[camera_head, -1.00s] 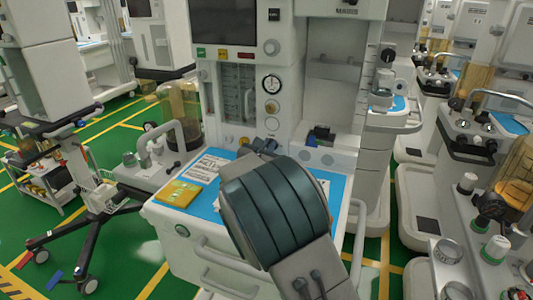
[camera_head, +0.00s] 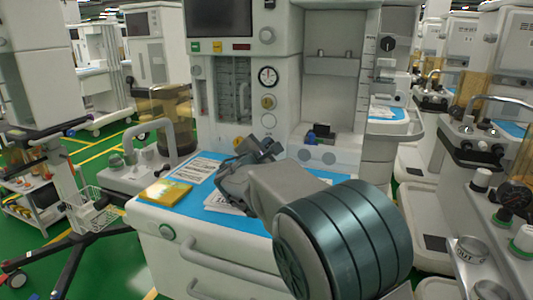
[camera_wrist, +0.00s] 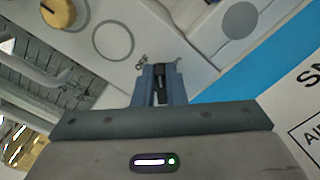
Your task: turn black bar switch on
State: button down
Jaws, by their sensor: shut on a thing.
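The black bar switch (camera_wrist: 160,86) shows in the wrist view as a small dark piece between my two blue-grey fingers, against the pale machine panel (camera_wrist: 190,45). My gripper (camera_wrist: 160,74) is shut on it. In the head view my gripper (camera_head: 264,149) is at the lower front of the anaesthesia machine, just above the back of the blue worktop (camera_head: 208,168). The switch is hidden there behind my gripper. I cannot tell its exact angle.
A yellow knob (camera_wrist: 58,12) and flat round discs are on the panel near my fingers. A yellow packet (camera_head: 165,193) and printed sheets lie on the worktop. A rail handle (camera_head: 232,262) runs along the cart front. Another machine stands close at right.

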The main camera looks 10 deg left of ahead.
dwell(0.4)
jog(key=c, duration=1.5)
grip_release()
jog(key=s, duration=0.4)
jog(key=s+a+p, duration=0.1)
jog(key=s, duration=0.4)
jog(key=s+a, duration=0.1)
jog(key=s, duration=0.3)
jog(key=shift+s, duration=0.35)
